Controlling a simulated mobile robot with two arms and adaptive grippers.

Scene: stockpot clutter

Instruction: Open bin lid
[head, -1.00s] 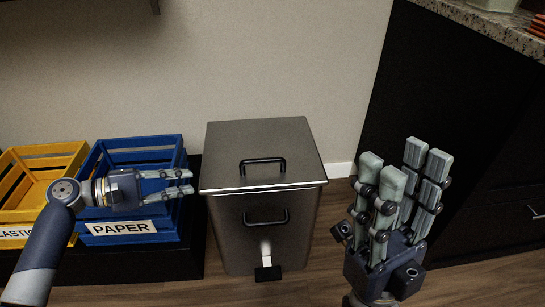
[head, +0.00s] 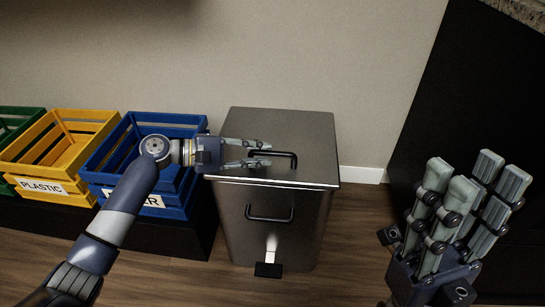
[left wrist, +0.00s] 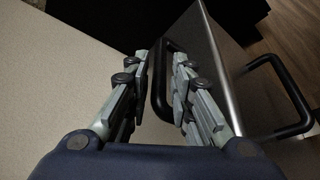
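The steel bin (head: 308,230) stands on the floor with its flat lid (head: 290,125) shut. A black handle (head: 293,156) sits on top of the lid. My left gripper (head: 268,154) reaches over the lid from the left, its fingertips at the left part of this handle. In the left wrist view, the lid handle (left wrist: 158,82) shows between the two sets of fingers, which are apart; part of it is hidden by them. My right gripper (head: 468,195) is open and empty, right of the bin.
A second black handle (head: 270,219) is on the bin's front, above a pedal (head: 268,269). Blue (head: 172,205), yellow (head: 30,152) and green (head: 15,118) crates stand left. A dark cabinet (head: 470,100) stands right. The wall is behind.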

